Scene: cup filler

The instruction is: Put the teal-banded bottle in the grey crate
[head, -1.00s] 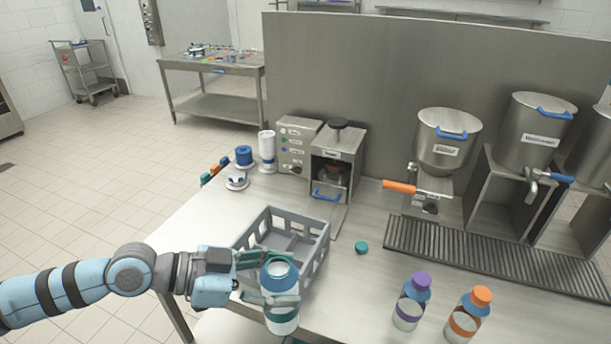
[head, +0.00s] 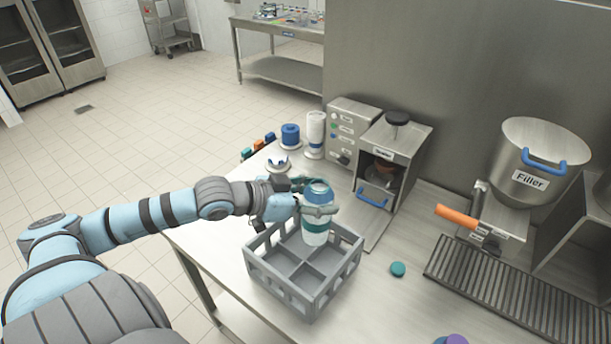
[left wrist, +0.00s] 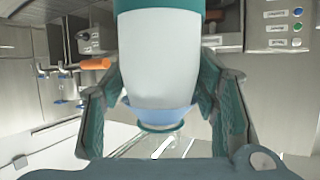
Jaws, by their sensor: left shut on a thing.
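The teal-banded bottle (head: 315,236) is white with a blue shoulder and a teal band. My left gripper (head: 320,210) is shut around its upper part and holds it upright over the back right part of the grey crate (head: 311,296). The bottle's lower end overlaps the crate's back compartments; I cannot tell whether it touches the bottom. In the left wrist view the bottle (left wrist: 160,60) sits between the fingers (left wrist: 160,110), its blue shoulder and rim toward the bottom of the picture. The crate's visible front compartments are empty. My right gripper is not in view.
A teal cap (head: 398,268) lies on the table right of the crate. A sealer machine (head: 395,160) and a control box (head: 352,130) stand behind. The filler (head: 535,165) has an orange handle, with a drain grate below. A purple cap (head: 456,340) shows at the bottom edge.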

